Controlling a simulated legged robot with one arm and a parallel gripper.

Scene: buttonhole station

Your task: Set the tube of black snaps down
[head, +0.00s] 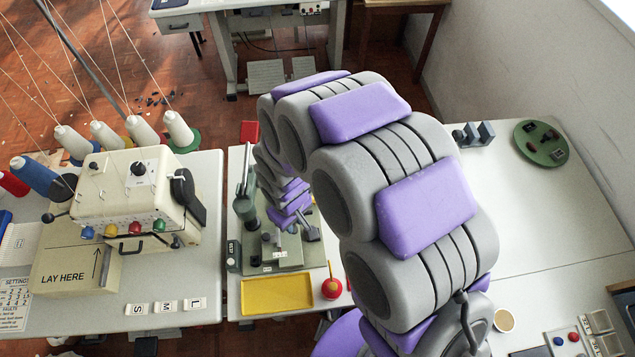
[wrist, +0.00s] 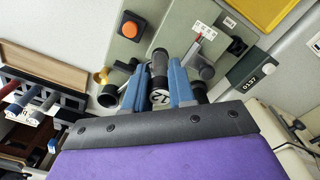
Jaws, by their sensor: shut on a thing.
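My gripper (wrist: 159,88) shows in the wrist view with its two blue fingers shut on a dark tube (wrist: 159,66). A white label reading 12 shows on it between the fingers. The tube's contents are not visible. Grey-green press equipment lies close beyond the fingers; I cannot tell whether the tube touches it. In the head view, my arm reaches down to the green press (head: 270,248) on the middle table, and the tube cannot be made out there.
In the wrist view, a rack (wrist: 40,90) with several tubes and a wooden tray (wrist: 50,66) are at left, and an orange button (wrist: 130,27) is above. In the head view, a yellow tray (head: 277,295) and red pincushion (head: 331,288) are before the press. The buttonhole machine (head: 130,190) is at left.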

